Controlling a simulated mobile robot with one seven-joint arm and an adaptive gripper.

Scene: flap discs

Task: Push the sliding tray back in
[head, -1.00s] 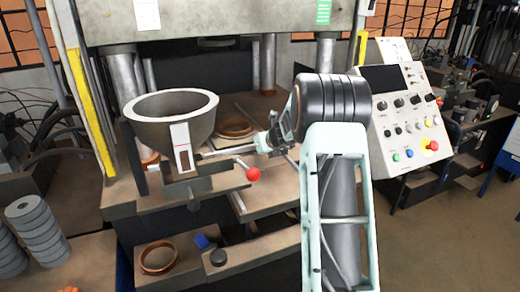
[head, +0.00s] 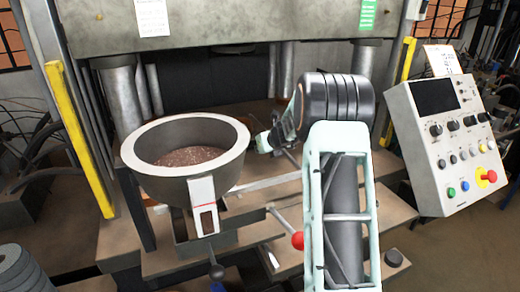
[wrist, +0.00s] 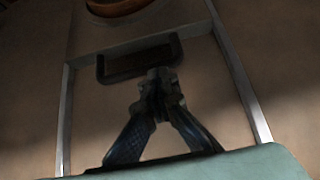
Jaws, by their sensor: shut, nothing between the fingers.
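In the wrist view, a brown flat surface that looks like the sliding tray (wrist: 205,95) lies between two pale metal rails. A dark handle-like bracket (wrist: 122,75) sits on its far part. My gripper (wrist: 158,76) is shut and empty, with its tips overlapping the bracket's near right edge in the picture. I cannot tell whether they touch it. In the head view my gripper (head: 262,143) is just right of the grey bowl (head: 150,185), pointing left. The tray is mostly hidden there by the bowl and my arm.
The bowl holds brown grains and stands on the press front. A red knob (head: 297,240) on a rod sticks out near my arm. A control panel (head: 445,140) stands at the right. A copper ring (wrist: 118,6) lies beyond the bracket. A yellow post (head: 78,140) is at left.

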